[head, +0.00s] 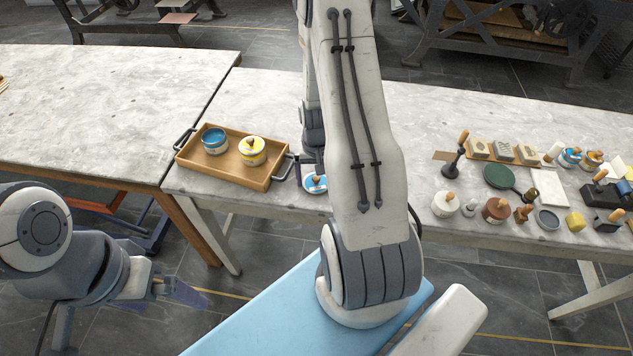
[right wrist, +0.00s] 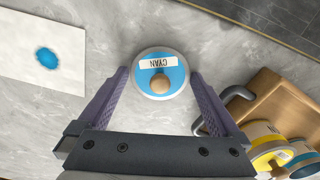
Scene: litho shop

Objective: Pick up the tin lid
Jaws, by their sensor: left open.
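The tin lid (right wrist: 172,84) is a round blue disc with a pale rim, a wooden knob and a white label reading CYAN, upside down in the right wrist view. It lies on the grey stone tabletop. It also shows in the head view (head: 314,188), partly hidden by my right arm. My right gripper (right wrist: 160,76) is open, with a purple finger on each side of the lid and a small gap at each side. In the head view my right arm mostly hides that gripper. My left gripper (head: 186,291) is open and empty, low at the left, away from the lid.
A wooden tray (head: 228,178) with dark handles stands left of the lid, holding an open blue tin (head: 214,141) and a yellow tin (head: 252,151). A white sheet with a blue blot (right wrist: 47,58) lies nearby. Several tools and pots crowd the table's right part.

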